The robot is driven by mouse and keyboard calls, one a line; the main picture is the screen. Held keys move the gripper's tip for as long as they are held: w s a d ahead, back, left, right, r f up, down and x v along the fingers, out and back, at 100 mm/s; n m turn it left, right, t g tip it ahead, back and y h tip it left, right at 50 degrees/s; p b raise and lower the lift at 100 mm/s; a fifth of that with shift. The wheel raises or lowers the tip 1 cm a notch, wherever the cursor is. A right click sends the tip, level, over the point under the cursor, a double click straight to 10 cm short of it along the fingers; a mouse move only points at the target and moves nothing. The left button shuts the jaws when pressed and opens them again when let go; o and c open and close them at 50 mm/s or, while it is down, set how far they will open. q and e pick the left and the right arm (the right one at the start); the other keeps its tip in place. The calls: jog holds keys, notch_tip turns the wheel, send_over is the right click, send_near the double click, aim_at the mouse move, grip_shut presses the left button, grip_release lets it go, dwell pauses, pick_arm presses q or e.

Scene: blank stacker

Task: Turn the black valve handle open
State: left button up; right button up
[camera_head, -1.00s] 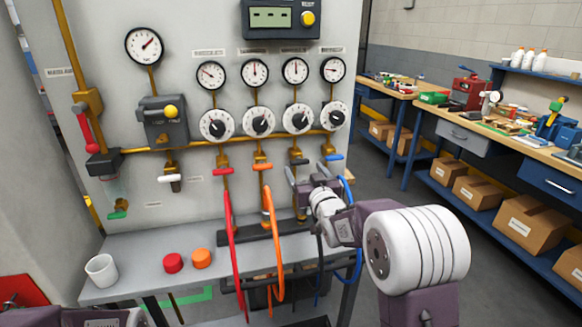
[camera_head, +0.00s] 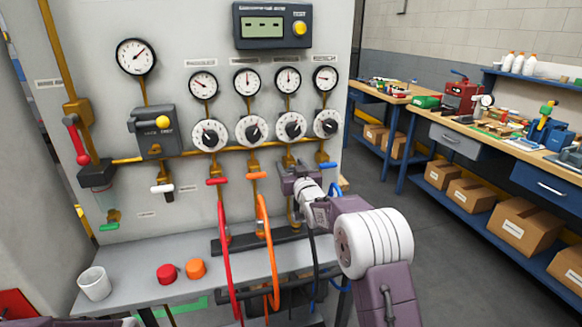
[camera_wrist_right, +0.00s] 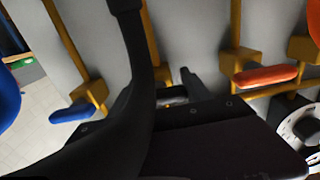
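The black valve handle belongs to the third valve in the row, between the orange handle (camera_head: 257,176) and the blue handle (camera_head: 325,165). In the head view my right gripper (camera_head: 298,167) is right in front of that valve and covers the black handle. Whether it touches the handle, and how far apart its fingers are, I cannot tell. In the right wrist view the orange handle (camera_wrist_right: 265,76) is at right and the blue handle (camera_wrist_right: 72,113) at left. My left gripper is out of view.
A red hose (camera_head: 223,245) and an orange hose (camera_head: 266,235) hang left of my right gripper. Dials such as the third one (camera_head: 289,128) sit above the valves. A grey shelf (camera_head: 135,290) below holds a white cup (camera_head: 94,283) and red and orange caps.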

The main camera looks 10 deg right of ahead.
jog(key=c, duration=0.6)
jog(key=shift+o, duration=0.2)
jog(key=n+b, duration=0.3)
jog(key=shift+f, duration=0.2)
jog(key=n+b, duration=0.3)
jog(key=n, duration=0.1)
jog(key=shift+n, duration=0.4)
jog(key=n+b, duration=0.5)
jog(key=n, duration=0.1)
jog(key=shift+a, duration=0.1)
jog(key=shift+n+b, duration=1.4)
jog(key=shift+n, duration=0.6)
jog(key=shift+r, duration=0.1)
